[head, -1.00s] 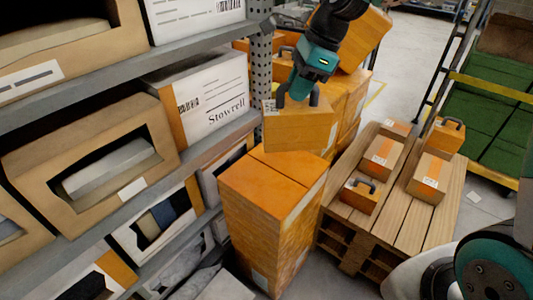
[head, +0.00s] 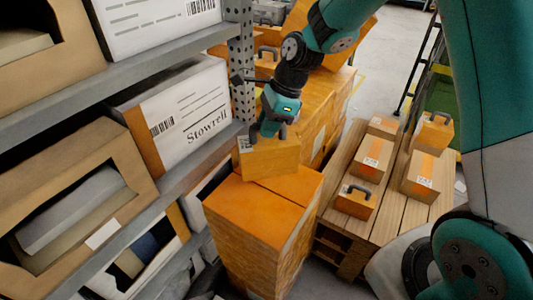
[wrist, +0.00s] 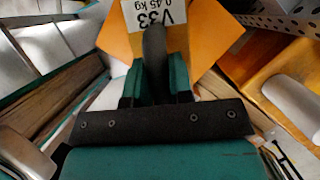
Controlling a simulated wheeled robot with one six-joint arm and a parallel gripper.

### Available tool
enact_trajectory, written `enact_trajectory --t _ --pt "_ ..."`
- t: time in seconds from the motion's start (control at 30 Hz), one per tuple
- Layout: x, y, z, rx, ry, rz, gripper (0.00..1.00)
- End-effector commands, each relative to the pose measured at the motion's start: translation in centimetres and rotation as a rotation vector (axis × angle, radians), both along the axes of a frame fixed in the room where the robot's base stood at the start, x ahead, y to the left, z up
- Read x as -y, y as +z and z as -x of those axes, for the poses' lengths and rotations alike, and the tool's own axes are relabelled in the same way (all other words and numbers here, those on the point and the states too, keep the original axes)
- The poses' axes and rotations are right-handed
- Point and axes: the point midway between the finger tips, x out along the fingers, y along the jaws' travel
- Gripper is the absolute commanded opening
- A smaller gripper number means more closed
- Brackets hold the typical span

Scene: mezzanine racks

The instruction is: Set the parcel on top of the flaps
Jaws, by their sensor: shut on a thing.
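The parcel (head: 270,162) is a small orange box with a dark handle and a white label. My gripper (head: 268,133) is shut on its handle from above. In the wrist view my gripper (wrist: 155,88) grips the dark handle, and the parcel's label (wrist: 150,14) reads "0.45 kg". The flaps (head: 250,203) are the closed orange top of a tall carton (head: 255,250), with a seam between them. The parcel is over the back part of the flaps, turned at an angle to them. I cannot tell whether its underside touches them.
A grey rack (head: 170,185) with open cartons and a "Stowrell" box (head: 185,112) stands close on the left. A wooden pallet (head: 375,225) with several orange parcels is on the right. Stacked orange cartons (head: 325,115) stand behind. The front of the flaps is clear.

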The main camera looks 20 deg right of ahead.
Motion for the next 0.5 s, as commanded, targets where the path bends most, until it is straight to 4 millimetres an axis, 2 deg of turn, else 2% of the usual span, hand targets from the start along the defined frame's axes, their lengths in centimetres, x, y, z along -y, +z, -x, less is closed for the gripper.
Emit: enact_trajectory --t 0.03,0.1,0.33,0.5 --pt "0.0 -1.3 0.0 -0.004 0.000 -0.001 0.00" --pt "0.0 -2.5 0.0 -0.003 -0.001 0.000 0.00" --pt "0.1 -4.5 0.0 0.000 -0.001 0.000 0.00" --pt "0.1 -7.1 0.0 -0.002 -0.001 -0.001 0.00"
